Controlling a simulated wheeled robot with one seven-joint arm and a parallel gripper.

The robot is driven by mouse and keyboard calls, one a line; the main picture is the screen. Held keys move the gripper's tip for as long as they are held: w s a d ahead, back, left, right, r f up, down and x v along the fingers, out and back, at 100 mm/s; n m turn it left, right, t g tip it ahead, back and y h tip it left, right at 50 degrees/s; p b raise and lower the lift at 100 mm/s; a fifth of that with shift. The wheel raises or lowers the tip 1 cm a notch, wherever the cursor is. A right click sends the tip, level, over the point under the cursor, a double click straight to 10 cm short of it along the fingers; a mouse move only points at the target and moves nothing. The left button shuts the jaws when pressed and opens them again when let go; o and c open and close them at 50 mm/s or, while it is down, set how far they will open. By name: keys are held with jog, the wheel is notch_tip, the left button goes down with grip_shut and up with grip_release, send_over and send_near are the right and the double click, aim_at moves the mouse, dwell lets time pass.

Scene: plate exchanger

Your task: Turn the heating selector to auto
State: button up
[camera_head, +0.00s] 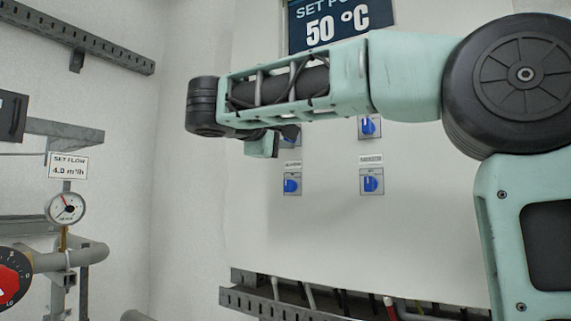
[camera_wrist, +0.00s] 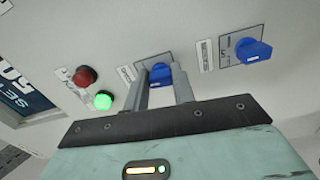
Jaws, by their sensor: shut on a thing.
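A blue selector knob (camera_wrist: 160,72) on a grey plate sits between the two fingers of my gripper (camera_wrist: 164,88) in the wrist view. The gripper is shut on it, and the fingers hide part of its plate. In the head view my gripper (camera_head: 288,134) is at the upper left selector, which it mostly covers. The label beside the gripped knob is too small to read, as are the position marks, so I cannot tell its setting.
Other blue selectors are at upper right (camera_head: 370,127), lower left (camera_head: 292,185) and lower right (camera_head: 371,183) on the white cabinet (camera_head: 330,235). A red lamp (camera_wrist: 85,77) and a lit green lamp (camera_wrist: 103,100) are close by. A 50 °C sign (camera_head: 338,25) is above.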

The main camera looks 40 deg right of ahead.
jog(key=m+b, duration=0.2)
jog(key=b, duration=0.1)
jog(key=m+b, duration=0.5)
jog(key=b, duration=0.1)
jog(key=shift+f+m, duration=0.3)
jog(key=shift+m, duration=0.1)
jog(key=shift+r+b, duration=0.1)
jog(key=shift+b, duration=0.2)
jog(key=o, duration=1)
jog(key=shift+a, duration=0.1)
jog(key=v, duration=1.7)
jog(key=shift+a+r, duration=0.1)
jog(key=shift+a, duration=0.05)
